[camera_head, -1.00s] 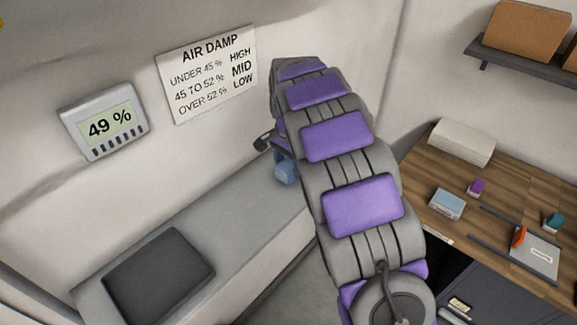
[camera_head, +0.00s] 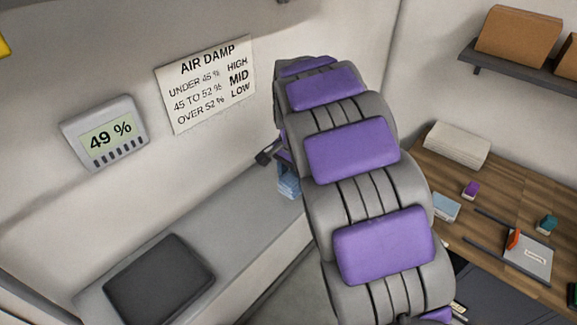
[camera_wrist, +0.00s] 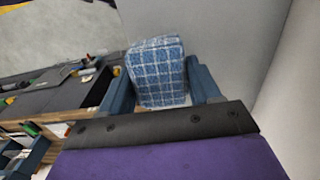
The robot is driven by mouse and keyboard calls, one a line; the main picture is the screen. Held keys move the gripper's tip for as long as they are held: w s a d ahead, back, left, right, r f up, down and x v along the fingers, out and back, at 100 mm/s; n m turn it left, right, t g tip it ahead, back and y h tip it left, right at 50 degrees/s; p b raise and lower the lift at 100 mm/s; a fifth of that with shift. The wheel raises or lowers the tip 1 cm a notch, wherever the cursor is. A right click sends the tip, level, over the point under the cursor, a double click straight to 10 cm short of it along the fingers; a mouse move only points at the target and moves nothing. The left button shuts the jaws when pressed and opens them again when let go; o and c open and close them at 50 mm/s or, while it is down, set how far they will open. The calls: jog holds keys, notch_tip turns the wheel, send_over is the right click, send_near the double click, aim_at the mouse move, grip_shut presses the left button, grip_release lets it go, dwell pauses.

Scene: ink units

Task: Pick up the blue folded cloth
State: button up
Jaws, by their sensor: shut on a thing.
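The blue folded cloth (camera_wrist: 158,72), with a pale check pattern, stands between the two blue fingers of my gripper (camera_wrist: 162,86) in the wrist view. The gripper is shut on it. In the head view a small part of the cloth (camera_head: 288,186) shows at the left side of my arm, in front of the grey ledge. The arm hides the rest of the cloth and most of the gripper there. I cannot tell how far the cloth is from the ledge.
A dark square pad (camera_head: 160,280) lies on the grey ledge (camera_head: 235,237). A wall meter (camera_head: 106,134) reads 49 %, beside an air damp chart (camera_head: 208,84). At right, a wooden desk (camera_head: 500,195) holds white folded cloth (camera_head: 457,144), a light blue item (camera_head: 445,208) and small objects.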

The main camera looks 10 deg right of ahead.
jog(key=s+p, duration=0.1)
jog(key=s, duration=0.8)
jog(key=shift+d+r, duration=0.25)
jog(key=shift+r, duration=0.2)
jog(key=shift+s, duration=0.1)
